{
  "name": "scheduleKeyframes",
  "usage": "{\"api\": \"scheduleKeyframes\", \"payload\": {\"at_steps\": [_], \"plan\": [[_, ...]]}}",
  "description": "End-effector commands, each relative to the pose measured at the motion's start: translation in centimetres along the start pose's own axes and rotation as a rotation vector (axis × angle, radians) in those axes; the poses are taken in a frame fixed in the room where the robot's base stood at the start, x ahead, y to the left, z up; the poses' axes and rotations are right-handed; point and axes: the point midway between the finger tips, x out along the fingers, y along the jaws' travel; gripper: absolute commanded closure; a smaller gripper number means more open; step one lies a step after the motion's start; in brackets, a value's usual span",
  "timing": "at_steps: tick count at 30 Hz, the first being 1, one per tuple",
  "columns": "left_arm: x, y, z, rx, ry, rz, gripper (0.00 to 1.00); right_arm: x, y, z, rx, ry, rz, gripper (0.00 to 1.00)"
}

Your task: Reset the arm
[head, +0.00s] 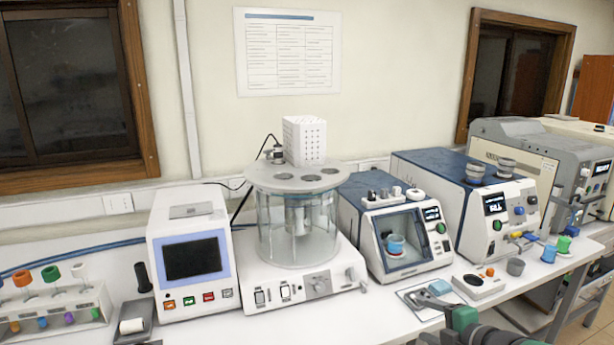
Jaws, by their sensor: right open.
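My right arm comes in from the lower right. Its gripper (427,299) is dark grey, with a green part behind it, and is low over the front edge of the white bench (385,325). It is open, and I see nothing held in it. It overlaps a flat pale sheet or tray (408,292) in the picture; I cannot tell whether they touch. My left gripper is not in view.
A glass-bath tester (297,235) and a blue-and-white tester (393,225) stand behind. A screen unit (190,260) and a tube rack (60,312) are at left. Small cups, blue (548,254) and grey (515,267), stand right. The bench's front right edge is close.

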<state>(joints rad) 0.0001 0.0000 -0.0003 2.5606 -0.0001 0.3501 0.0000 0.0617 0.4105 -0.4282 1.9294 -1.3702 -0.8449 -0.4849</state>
Motion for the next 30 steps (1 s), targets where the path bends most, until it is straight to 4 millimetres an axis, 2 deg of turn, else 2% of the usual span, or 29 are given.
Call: {"api": "scheduleKeyframes", "payload": {"at_steps": [5, 8, 11, 14, 17, 20, 21, 24, 27, 30], "plan": [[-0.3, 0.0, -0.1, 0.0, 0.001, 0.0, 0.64, -0.2, 0.1, 0.6, 0.194, -0.111, 0.029, 0.33], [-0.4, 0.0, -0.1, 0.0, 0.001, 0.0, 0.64, -0.7, -0.5, 0.8, 0.34, -0.188, 0.037, 0.33], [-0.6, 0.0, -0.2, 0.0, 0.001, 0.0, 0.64, -1.5, -1.9, 0.6, 0.522, -0.279, 0.031, 0.33], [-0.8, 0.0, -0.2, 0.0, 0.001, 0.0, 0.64, -2.8, -4.6, -0.3, 0.74, -0.382, -0.001, 0.33], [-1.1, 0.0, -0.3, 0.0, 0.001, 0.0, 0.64, -4.7, -8.9, -2.6, 0.997, -0.504, -0.071, 0.33], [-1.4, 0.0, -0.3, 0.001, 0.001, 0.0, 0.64, -7.3, -14.1, -6.3, 1.259, -0.638, -0.18, 0.33], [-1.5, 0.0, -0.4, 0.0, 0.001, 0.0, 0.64, -8.6, -16.2, -8.2, 1.357, -0.694, -0.232, 0.33], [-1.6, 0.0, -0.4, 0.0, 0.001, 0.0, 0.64, -11.6, -20.4, -12.4, 1.547, -0.812, -0.35, 0.33], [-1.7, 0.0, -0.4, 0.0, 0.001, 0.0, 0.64, -13.5, -22.6, -15.1, 1.648, -0.884, -0.426, 0.33], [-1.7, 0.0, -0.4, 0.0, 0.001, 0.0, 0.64, -14.2, -23.4, -16.1, 1.684, -0.913, -0.455, 0.33]]}}
